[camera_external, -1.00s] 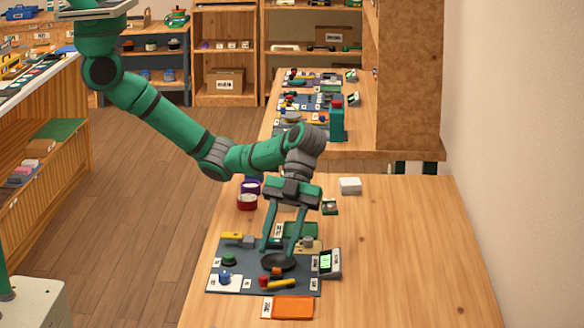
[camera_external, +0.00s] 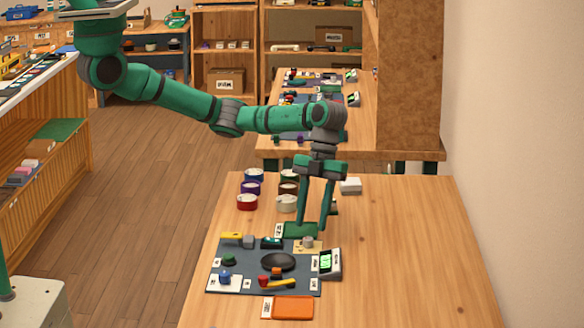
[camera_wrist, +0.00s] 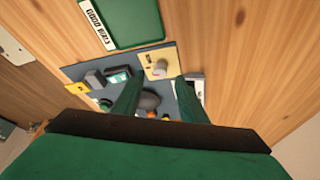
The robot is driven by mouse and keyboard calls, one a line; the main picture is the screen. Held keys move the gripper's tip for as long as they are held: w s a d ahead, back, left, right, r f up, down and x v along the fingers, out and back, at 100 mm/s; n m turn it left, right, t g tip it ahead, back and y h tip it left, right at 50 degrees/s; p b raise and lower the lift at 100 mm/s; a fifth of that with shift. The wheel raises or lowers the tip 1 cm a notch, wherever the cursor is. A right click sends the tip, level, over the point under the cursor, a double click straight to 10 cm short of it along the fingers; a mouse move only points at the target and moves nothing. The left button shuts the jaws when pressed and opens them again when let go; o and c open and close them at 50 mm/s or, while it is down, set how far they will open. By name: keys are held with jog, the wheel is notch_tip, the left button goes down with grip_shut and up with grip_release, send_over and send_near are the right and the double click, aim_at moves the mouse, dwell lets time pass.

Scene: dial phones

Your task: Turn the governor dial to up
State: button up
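A dark grey panel (camera_external: 248,270) with several controls lies on the wooden table. I cannot read which label names the governor dial. At its far right edge a small grey knob (camera_external: 307,242) stands on a beige plate; the knob also shows in the wrist view (camera_wrist: 159,67). A black round disc (camera_external: 278,262) sits mid-panel, partly hidden by the fingers in the wrist view. My gripper (camera_external: 311,228) is open and empty, above the panel's far edge near the grey knob. In the wrist view, its fingers (camera_wrist: 157,95) straddle the area just below that knob, apart from it.
The table's right is clear.

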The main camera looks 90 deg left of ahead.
aim_at(308, 238)
jog(key=shift+x, duration=2)
grip_shut()
jog(key=shift+s, duration=0.1)
jog(key=n, duration=0.2)
jog(key=n+t, duration=0.1)
jog(key=n, duration=0.1)
jog(key=shift+s+d+t+h, duration=0.1)
jog(key=shift+s+t+h, duration=0.1)
jog(key=shift+t+h, duration=0.1)
jog(key=shift+n+t, duration=0.8)
jog(key=shift+n, duration=1.5)
